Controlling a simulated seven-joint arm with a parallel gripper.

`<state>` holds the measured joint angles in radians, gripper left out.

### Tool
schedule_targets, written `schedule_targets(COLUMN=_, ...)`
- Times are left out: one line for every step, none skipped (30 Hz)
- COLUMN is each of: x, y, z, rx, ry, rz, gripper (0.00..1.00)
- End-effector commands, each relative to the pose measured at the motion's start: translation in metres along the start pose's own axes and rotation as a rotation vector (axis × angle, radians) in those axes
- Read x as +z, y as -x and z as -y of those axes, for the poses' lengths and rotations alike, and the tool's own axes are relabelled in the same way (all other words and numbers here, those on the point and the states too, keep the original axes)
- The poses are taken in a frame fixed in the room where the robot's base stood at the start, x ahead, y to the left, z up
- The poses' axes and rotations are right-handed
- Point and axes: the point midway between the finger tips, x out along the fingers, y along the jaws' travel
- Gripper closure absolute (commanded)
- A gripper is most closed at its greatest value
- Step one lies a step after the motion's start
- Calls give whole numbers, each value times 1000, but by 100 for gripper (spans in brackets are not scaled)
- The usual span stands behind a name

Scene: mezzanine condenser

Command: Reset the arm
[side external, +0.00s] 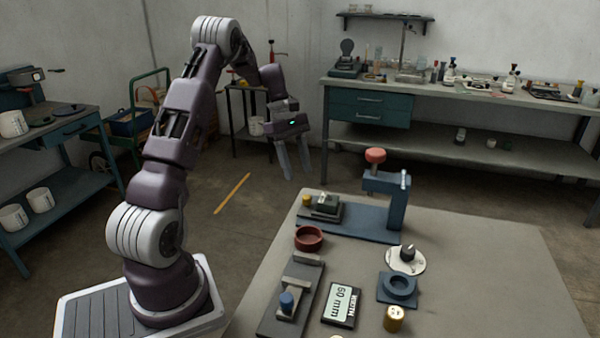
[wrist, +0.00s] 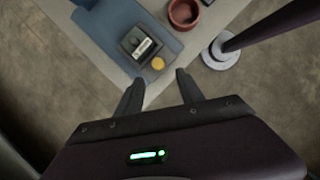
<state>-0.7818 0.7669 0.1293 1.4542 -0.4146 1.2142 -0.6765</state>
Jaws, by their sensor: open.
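My gripper (side external: 294,160) is raised in the air beside the far left corner of the grey table, pointing down. Its two fingers are apart with nothing between them. In the wrist view my gripper (wrist: 157,88) is also open and empty, its fingertips near the table corner below. My arm stands upright on its base at the left of the table and bends over at the top.
The table (side external: 480,270) bears a blue press (side external: 388,205) with a red knob, a red-brown bowl (side external: 309,238), a dial (side external: 405,259), a blue ring block (side external: 398,289), a gauge marked 60 mm (side external: 341,305) and a yellow cylinder (side external: 394,318). The table's right side is clear.

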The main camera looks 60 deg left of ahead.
Motion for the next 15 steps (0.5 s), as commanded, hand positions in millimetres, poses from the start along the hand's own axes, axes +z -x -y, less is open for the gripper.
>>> schedule_targets(x=7, y=3, z=0, rx=1, ry=-20, rz=-6, gripper=55)
schedule_targets(x=15, y=7, z=0, rx=3, ry=-46, rz=-15, gripper=55)
schedule_targets(x=33, y=16, z=2, rx=6, ry=-105, rz=-35, gripper=55)
schedule_targets(x=50, y=23, z=4, rx=9, ry=-164, rz=-55, gripper=55)
schedule_targets(x=71, y=32, z=8, rx=13, ry=-236, rz=-79, gripper=55)
schedule_targets(x=103, y=43, z=17, rx=17, ry=-350, rz=-115, gripper=55)
schedule_targets(x=127, y=50, z=27, rx=19, ry=-442, rz=-143, gripper=55)
schedule_targets(x=150, y=57, z=39, rx=23, ry=-536, rz=-174, gripper=55)
schedule_targets(x=178, y=64, z=57, rx=26, ry=-662, rz=-213, gripper=55)
schedule_targets(x=198, y=68, z=73, rx=30, ry=-760, rz=-244, gripper=55)
schedule_targets(x=216, y=70, z=90, rx=33, ry=-861, rz=-276, gripper=55)
schedule_targets(x=237, y=73, z=114, rx=39, ry=-993, rz=-320, gripper=55)
schedule_targets(x=250, y=73, z=133, rx=44, ry=-1093, rz=-353, gripper=55)
schedule_targets(x=261, y=72, z=152, rx=49, ry=-1190, rz=-386, gripper=55)
schedule_targets(x=272, y=70, z=176, rx=56, ry=-1313, rz=-430, gripper=55)
